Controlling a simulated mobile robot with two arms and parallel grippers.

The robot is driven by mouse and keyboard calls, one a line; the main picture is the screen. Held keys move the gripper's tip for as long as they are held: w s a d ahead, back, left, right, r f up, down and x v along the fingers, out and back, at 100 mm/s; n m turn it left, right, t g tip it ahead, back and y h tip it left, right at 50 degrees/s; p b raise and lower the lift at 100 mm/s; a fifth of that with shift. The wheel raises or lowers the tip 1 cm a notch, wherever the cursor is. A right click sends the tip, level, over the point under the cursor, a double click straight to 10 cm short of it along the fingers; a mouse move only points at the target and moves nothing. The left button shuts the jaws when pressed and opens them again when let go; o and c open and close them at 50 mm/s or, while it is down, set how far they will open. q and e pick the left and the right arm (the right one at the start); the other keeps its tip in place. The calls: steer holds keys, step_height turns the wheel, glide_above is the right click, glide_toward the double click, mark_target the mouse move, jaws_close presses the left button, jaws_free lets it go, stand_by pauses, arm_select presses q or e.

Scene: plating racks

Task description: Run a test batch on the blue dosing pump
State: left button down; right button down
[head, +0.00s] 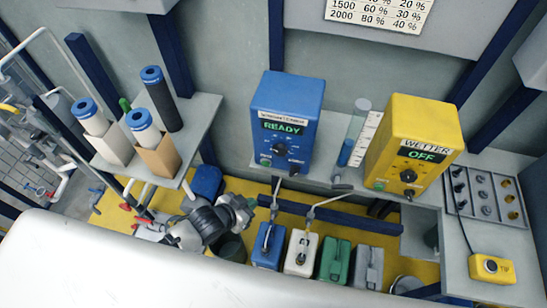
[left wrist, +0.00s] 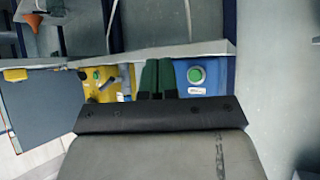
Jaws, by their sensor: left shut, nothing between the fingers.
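The blue dosing pump (head: 287,97) stands on the grey shelf in the head view, its green display reading READY. A dark knob and small controls sit under the display. My left gripper (head: 248,204) is below and left of the pump, apart from it. In the left wrist view my left gripper (left wrist: 157,76) is shut and empty, its green fingers together. Beyond them a blue housing (left wrist: 221,75) shows a round green button (left wrist: 196,75). A clear measuring cylinder (head: 355,130) with blue at its bottom stands right of the pump. My right gripper is not in view.
A yellow pump (head: 415,135), labelled WETTER and reading OFF, stands to the right. Blue (head: 268,247), white (head: 300,252), green (head: 335,260) and grey (head: 368,267) canisters stand below. A shelf (head: 200,112) with filter cartridges is left. A yellow button box (head: 490,267) lies at the right.

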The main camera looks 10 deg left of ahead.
mark_target(266, 163)
arm_select(q)
steer(key=shift+d+r, duration=0.25)
steer(key=shift+r, duration=0.3)
steer(key=shift+w, duration=0.1)
steer(key=w+b, duration=0.4)
steer(key=w, duration=0.4)
steer(key=shift+w+d, duration=0.15)
steer(key=shift+w, duration=0.2)
stand_by(0.9)
steer(key=shift+w, duration=0.15)
stand_by(0.6)
